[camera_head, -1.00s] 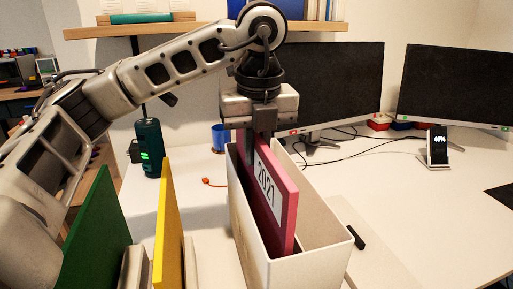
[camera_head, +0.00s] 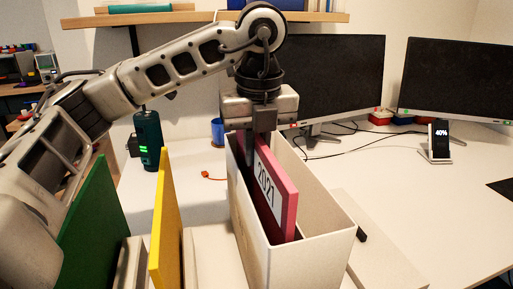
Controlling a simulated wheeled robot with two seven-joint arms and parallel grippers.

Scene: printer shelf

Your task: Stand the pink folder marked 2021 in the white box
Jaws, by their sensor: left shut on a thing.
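The pink folder marked 2021 (camera_head: 283,205) stands upright inside the white box (camera_head: 312,258), near its left wall. Its upper part rises above the rim and its lower part is hidden by the box walls. My left gripper (camera_head: 254,148) comes down from above at the far end of the box and is shut on the folder's far upper edge. The fingers are partly hidden by the folder and the box wall. My right gripper is not in view.
A yellow folder (camera_head: 166,225) and a green folder (camera_head: 92,225) stand upright left of the box. A dark green bottle-like device (camera_head: 148,140), a blue cup (camera_head: 218,131) and two monitors (camera_head: 335,82) are behind. The white desk right of the box is mostly clear.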

